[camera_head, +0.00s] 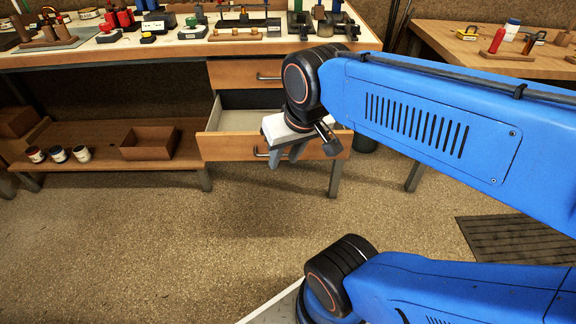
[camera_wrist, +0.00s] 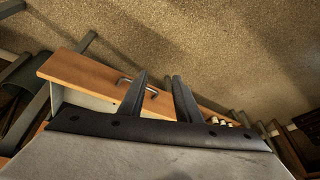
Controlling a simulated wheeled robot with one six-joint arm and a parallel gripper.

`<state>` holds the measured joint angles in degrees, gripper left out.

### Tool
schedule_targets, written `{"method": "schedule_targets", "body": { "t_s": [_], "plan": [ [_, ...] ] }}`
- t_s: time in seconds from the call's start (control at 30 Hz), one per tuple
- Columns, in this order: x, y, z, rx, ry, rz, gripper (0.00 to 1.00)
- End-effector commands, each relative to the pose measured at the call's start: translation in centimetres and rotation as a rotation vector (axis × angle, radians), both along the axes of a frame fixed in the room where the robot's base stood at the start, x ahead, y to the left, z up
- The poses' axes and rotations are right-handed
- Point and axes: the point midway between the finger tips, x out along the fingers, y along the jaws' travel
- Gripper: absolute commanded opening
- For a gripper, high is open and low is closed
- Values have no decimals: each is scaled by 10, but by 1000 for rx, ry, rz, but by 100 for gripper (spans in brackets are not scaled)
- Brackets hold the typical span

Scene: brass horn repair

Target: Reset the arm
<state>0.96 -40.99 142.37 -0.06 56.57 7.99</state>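My arm's blue links reach in from the right in the head view. My gripper (camera_head: 287,160) hangs in front of the open drawer (camera_head: 228,146) of the workbench, its fingers pointing down. In the wrist view the two dark fingers of my gripper (camera_wrist: 160,86) stand apart with nothing between them. The drawer front (camera_wrist: 88,72) and its handle lie beyond the fingers there. The gripper looks apart from the handle, but I cannot tell the exact gap. The drawer's visible inside is pale and looks empty; part of it is hidden by my gripper.
The workbench (camera_head: 150,58) carries many tools and small parts. A closed drawer (camera_head: 243,73) sits above the open one. A lower shelf (camera_head: 105,148) holds several small jars and a brown box (camera_head: 150,142). A second table (camera_head: 450,58) stands right. The floor (camera_head: 150,250) in front is clear.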

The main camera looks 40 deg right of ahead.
Motion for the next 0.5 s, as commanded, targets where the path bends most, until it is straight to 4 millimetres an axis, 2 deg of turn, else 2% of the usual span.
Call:
{"method": "schedule_targets", "body": {
  "t_s": [0.07, 0.2, 0.5],
  "plan": [
    [-11, 3, -7, -26, -15, 72, 31],
    [-19, 4, -14, -52, -28, 140, 31],
    [-20, 5, -15, -56, -29, 150, 31]
  ]
}}
